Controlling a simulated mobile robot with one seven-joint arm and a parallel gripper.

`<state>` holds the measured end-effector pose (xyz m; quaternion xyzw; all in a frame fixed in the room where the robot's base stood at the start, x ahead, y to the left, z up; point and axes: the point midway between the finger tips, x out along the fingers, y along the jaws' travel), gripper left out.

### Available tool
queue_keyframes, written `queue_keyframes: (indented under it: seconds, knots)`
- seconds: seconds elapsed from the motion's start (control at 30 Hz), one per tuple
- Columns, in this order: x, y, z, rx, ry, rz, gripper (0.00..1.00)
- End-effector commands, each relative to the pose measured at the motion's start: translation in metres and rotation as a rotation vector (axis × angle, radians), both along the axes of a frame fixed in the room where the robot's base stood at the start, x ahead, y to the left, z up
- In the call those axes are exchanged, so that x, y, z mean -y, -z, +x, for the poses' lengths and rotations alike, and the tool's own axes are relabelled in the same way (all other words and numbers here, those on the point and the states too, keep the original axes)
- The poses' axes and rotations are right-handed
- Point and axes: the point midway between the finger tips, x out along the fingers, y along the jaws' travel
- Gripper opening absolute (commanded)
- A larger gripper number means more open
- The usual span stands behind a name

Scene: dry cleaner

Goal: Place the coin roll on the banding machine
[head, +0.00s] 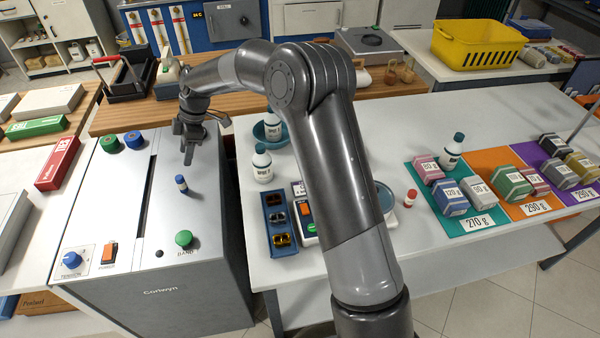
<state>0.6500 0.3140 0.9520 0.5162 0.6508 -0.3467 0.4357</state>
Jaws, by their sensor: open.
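The banding machine (203,225) is a grey cabinet at the left of the head view, with a dark slot along its flat top. A small blue roll with a pale band, apparently the coin roll (181,184), appears to stand upright on the machine's top, right of the slot. My gripper (188,158) is open and empty, pointing down just above and behind the roll. A small gap shows between the fingertips and the roll.
The machine's top carries a green button (183,238), an orange switch (109,252), a blue knob (71,260) and two spools (122,142). White bottles (262,165) and a parts tray (279,222) stand to the right. Coloured mats (477,222) with weights lie further right.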

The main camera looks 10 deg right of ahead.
Motion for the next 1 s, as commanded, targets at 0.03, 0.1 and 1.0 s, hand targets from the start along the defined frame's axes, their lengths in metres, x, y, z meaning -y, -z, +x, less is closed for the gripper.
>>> queue_keyframes:
  seconds: [0.03, 0.1, 1.0]
  knots:
    - [0.003, -0.006, -0.001, 0.005, 0.011, -0.006, 0.45]
    - [0.01, -0.016, -0.006, 0.01, 0.042, -0.023, 0.45]
    - [0.225, -0.186, -0.202, 0.122, 1.113, -0.162, 0.45]
